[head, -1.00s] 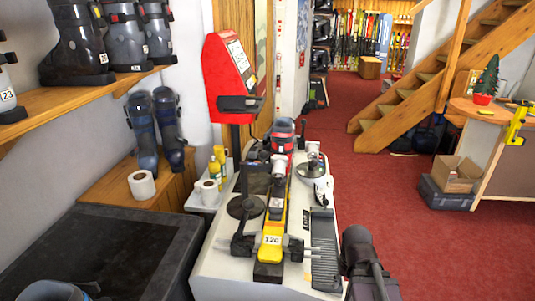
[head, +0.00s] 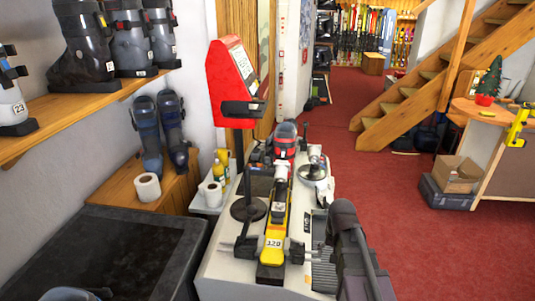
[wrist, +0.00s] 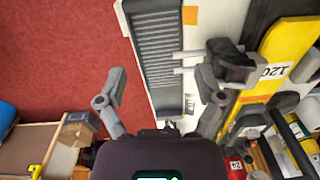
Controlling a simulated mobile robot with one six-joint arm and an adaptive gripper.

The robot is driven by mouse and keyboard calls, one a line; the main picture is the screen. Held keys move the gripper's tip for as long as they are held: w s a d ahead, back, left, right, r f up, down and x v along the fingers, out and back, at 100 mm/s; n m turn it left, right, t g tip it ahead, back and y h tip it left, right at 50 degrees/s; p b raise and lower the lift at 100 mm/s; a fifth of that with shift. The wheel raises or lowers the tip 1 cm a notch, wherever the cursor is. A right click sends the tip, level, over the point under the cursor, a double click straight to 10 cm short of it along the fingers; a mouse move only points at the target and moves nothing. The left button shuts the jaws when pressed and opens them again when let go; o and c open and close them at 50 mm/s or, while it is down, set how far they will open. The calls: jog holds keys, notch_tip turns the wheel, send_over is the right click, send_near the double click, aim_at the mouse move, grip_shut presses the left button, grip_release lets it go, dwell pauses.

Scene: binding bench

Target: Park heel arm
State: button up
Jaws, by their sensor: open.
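The heel arm appears to be the black block with two metal rods (wrist: 232,66) in the wrist view, beside the yellow ski piece marked 120 (wrist: 285,65). Its rods reach over the ribbed black plate (wrist: 158,45). In the head view, a black block (head: 297,251) sits right of the yellow piece (head: 273,246). My gripper (wrist: 160,82) is open and empty, its fingers spread over the plate and the bench edge. Its right finger is close beside the block; I cannot tell if they touch. My forearm hides part of the plate in the head view.
The white bench (head: 225,272) also holds a black round disc (head: 247,209) with an upright rod and a red and grey boot (head: 285,140). A red screen stand (head: 231,84) rises behind. A dark bin (head: 110,245) stands at left. Red carpet is free at right.

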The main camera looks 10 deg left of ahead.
jog(key=w+a+r+m+p, duration=0.2)
jog(key=w+a+r+p, duration=0.4)
jog(key=w, duration=0.3)
jog(key=w+a+r+m+p, duration=0.1)
jog(key=w+a+r+p, duration=0.3)
jog(key=w+r+p, duration=0.4)
notch_tip(320, 180, up, 12)
jog(key=m+t+y+p, duration=0.1)
jog(key=m+y+p, duration=0.15)
jog(key=p, duration=0.75)
send_over(267, 159)
jog(key=d, duration=0.2)
jog(key=shift+s+a+r+m+h, duration=0.15)
jog(key=shift+m+h, duration=0.1)
jog(key=shift+h, duration=0.2)
jog(key=shift+f, duration=0.2)
jog(key=f+b, duration=0.4)
jog(key=w+a+f+b, duration=0.1)
jog(key=f+b, duration=0.3)
jog(key=a+f+b, duration=0.1)
jog(key=f+b, duration=0.4)
jog(key=shift+w+f, duration=0.1)
jog(key=shift+w, duration=0.15)
grip_shut()
